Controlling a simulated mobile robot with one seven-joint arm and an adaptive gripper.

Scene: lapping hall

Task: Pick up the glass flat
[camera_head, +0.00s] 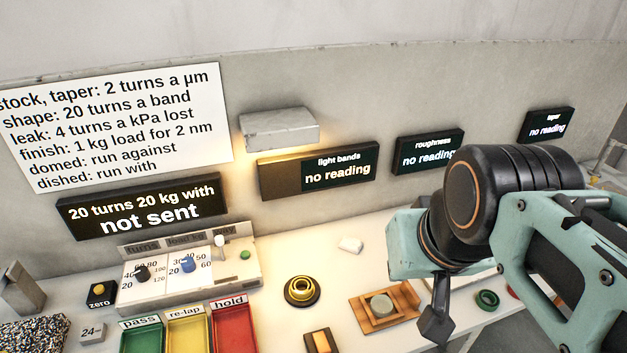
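A round grey-green disc (381,305), which looks like the glass flat, lies in a wooden holder (408,301) on the white bench, right of centre. My arm comes in from the right. Its dark end, my gripper (437,322), hangs to the right of the wooden holder, apart from the disc in the picture. Only one dark finger-like part shows clearly, and I cannot tell whether the gripper is open or shut. Nothing is seen held in it.
A brass ring piece (302,290) and a small white block (350,244) stand left of the holder. Green, yellow and red trays (233,325) and a control panel (190,278) are at left. A green ring (487,299) lies beyond my gripper. Display boxes line the wall.

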